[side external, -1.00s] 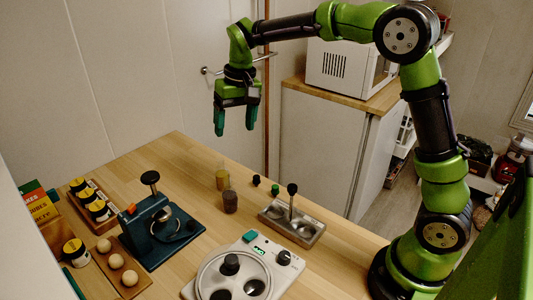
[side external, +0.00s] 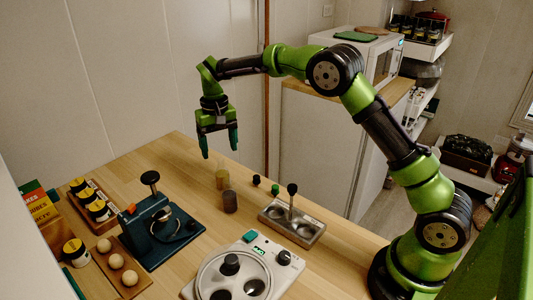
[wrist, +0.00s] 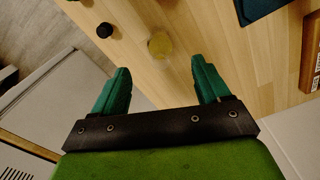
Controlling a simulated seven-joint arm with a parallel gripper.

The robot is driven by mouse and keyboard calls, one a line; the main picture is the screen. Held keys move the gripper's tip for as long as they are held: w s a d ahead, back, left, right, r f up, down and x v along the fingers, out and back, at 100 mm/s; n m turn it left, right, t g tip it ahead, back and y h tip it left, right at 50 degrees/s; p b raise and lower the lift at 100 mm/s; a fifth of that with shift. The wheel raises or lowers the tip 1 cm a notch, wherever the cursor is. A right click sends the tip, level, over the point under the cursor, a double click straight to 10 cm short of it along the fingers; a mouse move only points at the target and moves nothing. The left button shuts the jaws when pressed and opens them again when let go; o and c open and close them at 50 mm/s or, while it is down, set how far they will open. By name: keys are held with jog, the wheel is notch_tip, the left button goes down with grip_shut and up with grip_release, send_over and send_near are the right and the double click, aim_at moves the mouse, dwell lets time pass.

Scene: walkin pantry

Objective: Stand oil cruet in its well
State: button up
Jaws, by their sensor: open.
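The oil cruet (side external: 222,179), a small vessel with yellow contents, stands upright on the wooden table. In the wrist view the cruet (wrist: 161,45) shows from above, just beyond the gap between my fingertips. A dark brown cruet (side external: 230,202) stands close in front of it. The metal caddy (side external: 310,239) with two round wells and a black-knobbed post sits to the right; both wells look empty. My gripper (side external: 219,147) is open and empty, pointing down above the oil cruet and apart from it. Its fingers also show in the wrist view (wrist: 161,66).
A black stopper (side external: 256,180) and a green one (side external: 275,190) lie between cruets and caddy. A dark teal press (side external: 155,235) stands left, a scale-like appliance (side external: 238,270) in front. A rack of jars (side external: 88,205) is far left. The table behind the oil cruet is clear.

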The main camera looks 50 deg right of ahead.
aim_at(221, 165)
notch_tip(221, 165, down, 8)
jog(key=shift+w+d+r, duration=0.1)
jog(key=shift+w+r, duration=0.05)
jog(key=shift+r, duration=0.05)
dwell(0.3)
jog(key=c, duration=1.3)
